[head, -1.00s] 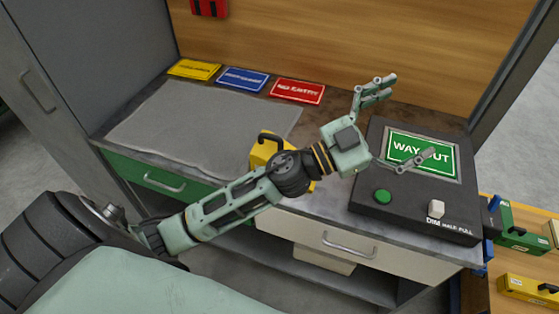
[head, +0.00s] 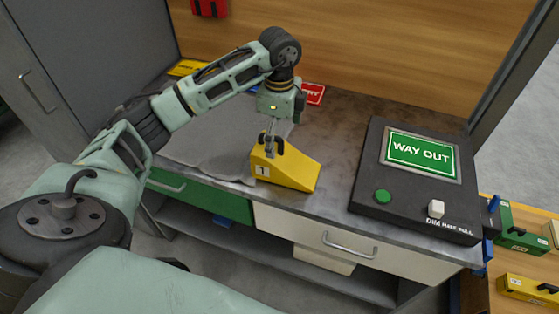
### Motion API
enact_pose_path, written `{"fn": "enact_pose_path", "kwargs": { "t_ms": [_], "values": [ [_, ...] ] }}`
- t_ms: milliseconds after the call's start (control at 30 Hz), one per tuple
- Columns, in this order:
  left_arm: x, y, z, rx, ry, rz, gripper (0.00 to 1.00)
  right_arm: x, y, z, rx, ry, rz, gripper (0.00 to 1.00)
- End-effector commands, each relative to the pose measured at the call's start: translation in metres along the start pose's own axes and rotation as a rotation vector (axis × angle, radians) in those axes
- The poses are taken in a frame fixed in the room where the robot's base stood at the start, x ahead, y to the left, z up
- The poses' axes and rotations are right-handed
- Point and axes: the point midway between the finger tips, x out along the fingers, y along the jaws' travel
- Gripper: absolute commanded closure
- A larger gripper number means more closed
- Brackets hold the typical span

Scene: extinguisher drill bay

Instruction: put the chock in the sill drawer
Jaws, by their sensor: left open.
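The chock, a yellow wedge (head: 290,168) with a black handle and a number 1 label, sits on the worktop at the front edge, right of the grey mat. My left gripper (head: 271,143) points down over it, open, with its fingers at the chock's handle; I cannot tell whether they touch it. Below the worktop are a green-fronted drawer (head: 212,200) at left and a pale-fronted drawer (head: 315,240) at right, both shut. No label shows which is the sill drawer. My right gripper is out of view.
A black box with a green WAY OUT sign (head: 420,150) stands right of the chock. The grey mat (head: 205,150) lies at left, with a yellow sign (head: 188,68) and a red sign (head: 314,93) behind. An open shelf (head: 220,245) runs below the drawers.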

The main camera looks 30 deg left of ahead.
Motion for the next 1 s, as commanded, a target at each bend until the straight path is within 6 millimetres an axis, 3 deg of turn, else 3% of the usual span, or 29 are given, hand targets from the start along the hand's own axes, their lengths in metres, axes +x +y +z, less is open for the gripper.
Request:
{"fn": "enact_pose_path", "kwargs": {
  "t_ms": [533,833,1000],
  "values": [
    [0.068,0.010,-0.003,0.001,-0.001,0.004,0.00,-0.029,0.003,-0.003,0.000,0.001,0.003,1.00],
    [0.073,0.009,-0.004,0.003,0.001,0.001,0.01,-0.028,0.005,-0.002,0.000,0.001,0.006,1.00],
    [0.073,0.009,-0.004,0.003,0.001,0.002,0.16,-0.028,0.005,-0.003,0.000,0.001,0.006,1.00]
  ]
}}
